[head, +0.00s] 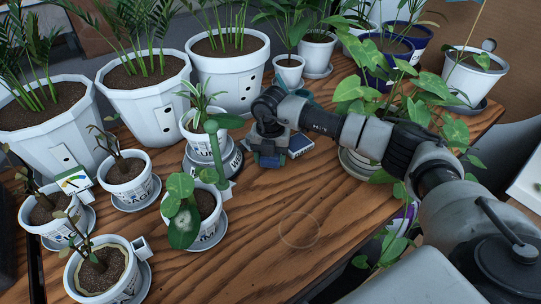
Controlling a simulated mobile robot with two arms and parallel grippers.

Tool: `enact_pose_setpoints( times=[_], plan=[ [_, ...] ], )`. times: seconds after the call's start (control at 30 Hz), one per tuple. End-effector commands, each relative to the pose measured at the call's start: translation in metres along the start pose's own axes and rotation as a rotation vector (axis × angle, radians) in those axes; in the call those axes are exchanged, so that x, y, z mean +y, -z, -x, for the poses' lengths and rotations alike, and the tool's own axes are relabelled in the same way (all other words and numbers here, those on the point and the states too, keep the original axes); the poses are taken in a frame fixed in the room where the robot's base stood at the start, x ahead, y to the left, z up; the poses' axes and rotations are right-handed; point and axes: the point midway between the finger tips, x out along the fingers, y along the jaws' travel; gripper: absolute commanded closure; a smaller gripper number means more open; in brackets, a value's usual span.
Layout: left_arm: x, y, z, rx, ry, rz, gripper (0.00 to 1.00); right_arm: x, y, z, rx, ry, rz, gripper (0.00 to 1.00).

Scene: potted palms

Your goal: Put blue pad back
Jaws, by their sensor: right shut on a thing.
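My right gripper (269,158) reaches in from the right and points down at the middle of the wooden table. It is shut on a blue pad (300,147), which shows as a small dark blue and white block at the gripper's right side. The gripper hides much of the pad. I cannot tell whether the pad touches the table. My left gripper is not in view.
The wooden table (265,235) is clear in front of the gripper. Small potted plants stand close on the left, with a green upright object (217,150) nearest. Large white pots (228,75) line the back. A leafy plant (432,105) stands beneath and beside my right arm.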

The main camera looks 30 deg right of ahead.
Motion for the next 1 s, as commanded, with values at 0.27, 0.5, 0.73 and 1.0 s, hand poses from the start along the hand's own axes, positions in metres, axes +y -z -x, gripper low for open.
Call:
enact_pose_setpoints(
  times=[0.27,0.5,0.73,1.0],
  plan=[
    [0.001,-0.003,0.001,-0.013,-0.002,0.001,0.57,0.0,0.0,-0.003,0.0,0.0,0.0,0.31],
    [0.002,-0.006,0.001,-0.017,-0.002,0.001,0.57,0.0,0.0,-0.002,0.0,0.0,0.0,0.16],
    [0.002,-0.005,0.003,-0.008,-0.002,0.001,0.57,0.0,0.0,0.002,0.0,0.0,0.0,0.16],
    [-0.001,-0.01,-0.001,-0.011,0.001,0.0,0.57,0.0,-0.001,0.054,-0.004,-0.003,0.001,0.16]
  ],
)
